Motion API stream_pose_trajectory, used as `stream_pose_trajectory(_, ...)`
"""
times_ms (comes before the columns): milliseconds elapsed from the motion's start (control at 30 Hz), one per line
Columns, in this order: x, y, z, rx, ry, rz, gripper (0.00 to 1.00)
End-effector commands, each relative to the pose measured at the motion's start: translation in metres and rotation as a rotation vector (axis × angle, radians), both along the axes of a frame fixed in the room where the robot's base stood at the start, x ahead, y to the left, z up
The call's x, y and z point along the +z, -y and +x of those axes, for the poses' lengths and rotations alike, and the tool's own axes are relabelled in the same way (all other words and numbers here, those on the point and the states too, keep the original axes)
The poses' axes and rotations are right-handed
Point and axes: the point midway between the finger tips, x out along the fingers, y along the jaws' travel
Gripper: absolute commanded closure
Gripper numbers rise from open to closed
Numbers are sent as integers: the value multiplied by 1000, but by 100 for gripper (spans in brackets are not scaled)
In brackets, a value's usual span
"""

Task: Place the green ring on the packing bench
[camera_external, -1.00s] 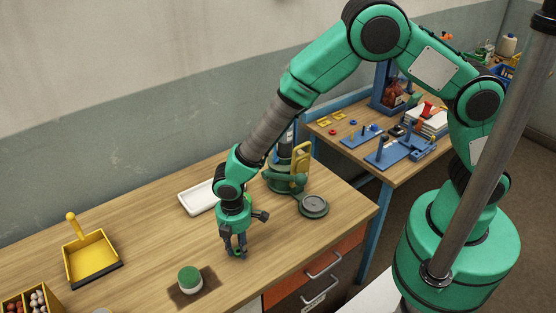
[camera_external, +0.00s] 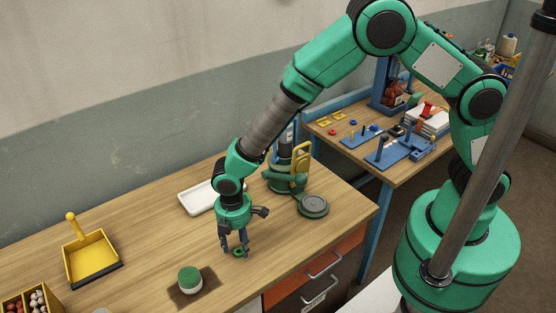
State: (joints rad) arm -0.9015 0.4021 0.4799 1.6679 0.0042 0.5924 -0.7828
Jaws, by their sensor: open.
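My gripper (camera_external: 235,250) points down close above the wooden bench (camera_external: 150,240), with its fingers spread open. A small green ring (camera_external: 239,253) shows at the fingertips, low at the bench top. It appears to lie on the wood between or just beside the fingers. The fingers hide part of it, and I cannot tell whether they touch it.
A green-topped white jar (camera_external: 190,280) stands on a dark mat in front. A white tray (camera_external: 198,198) and a green machine (camera_external: 285,177) with a round grey plate (camera_external: 313,205) are behind. A yellow dustpan (camera_external: 91,258) lies left. Bare wood surrounds the gripper.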

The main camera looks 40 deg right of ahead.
Motion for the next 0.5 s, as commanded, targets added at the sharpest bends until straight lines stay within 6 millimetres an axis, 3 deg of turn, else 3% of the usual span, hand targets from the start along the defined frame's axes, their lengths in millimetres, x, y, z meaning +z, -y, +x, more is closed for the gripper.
stream_pose_trajectory(500,82,0,0,0,1,1,55)
